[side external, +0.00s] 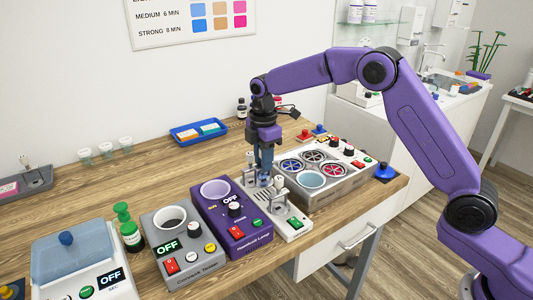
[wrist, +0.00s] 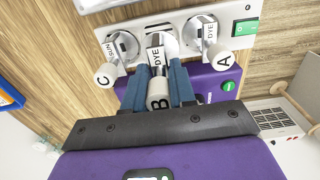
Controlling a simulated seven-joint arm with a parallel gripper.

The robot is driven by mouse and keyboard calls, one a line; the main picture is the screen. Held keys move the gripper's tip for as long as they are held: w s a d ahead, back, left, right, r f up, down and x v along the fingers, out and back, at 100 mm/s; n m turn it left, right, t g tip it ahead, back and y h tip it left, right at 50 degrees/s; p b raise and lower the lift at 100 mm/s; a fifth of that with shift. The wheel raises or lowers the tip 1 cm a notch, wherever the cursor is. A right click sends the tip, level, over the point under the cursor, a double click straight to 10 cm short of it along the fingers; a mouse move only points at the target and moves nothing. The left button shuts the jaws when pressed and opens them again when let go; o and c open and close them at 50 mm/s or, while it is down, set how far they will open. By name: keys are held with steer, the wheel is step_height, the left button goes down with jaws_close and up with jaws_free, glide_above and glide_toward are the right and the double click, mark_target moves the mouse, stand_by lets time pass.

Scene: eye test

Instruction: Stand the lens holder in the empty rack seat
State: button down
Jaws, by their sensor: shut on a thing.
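The rack (side external: 295,232) is a pale grey plate on the bench beside the purple lamp box; it also shows in the wrist view (wrist: 183,22). My gripper (side external: 264,178) points down at its middle. In the wrist view its blue fingers (wrist: 157,75) are shut on the lens holder marked B (wrist: 158,101), which has a DYE label. Holder B is at the middle seat, between holder C (wrist: 105,76) on the left and holder A (wrist: 222,60) on the right, both in outer seats. Whether B touches the seat or hangs just above it, I cannot tell; the fingers hide its lower part.
The purple lamp box (side external: 238,225) stands close on the rack's left, with a grey tester box (side external: 182,250) beyond it. A grey box with round wells (side external: 345,186) is close on the right. A blue tray (side external: 198,133) lies behind.

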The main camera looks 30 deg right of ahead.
mark_target(264, 181)
steer(key=shift+f, duration=2.3)
steer(key=shift+f, duration=0.25)
steer(key=c, duration=0.5)
jaws_free()
steer(key=shift+r, duration=0.1)
steer(key=shift+r, duration=2.85)
steer(key=shift+s+r, duration=0.1)
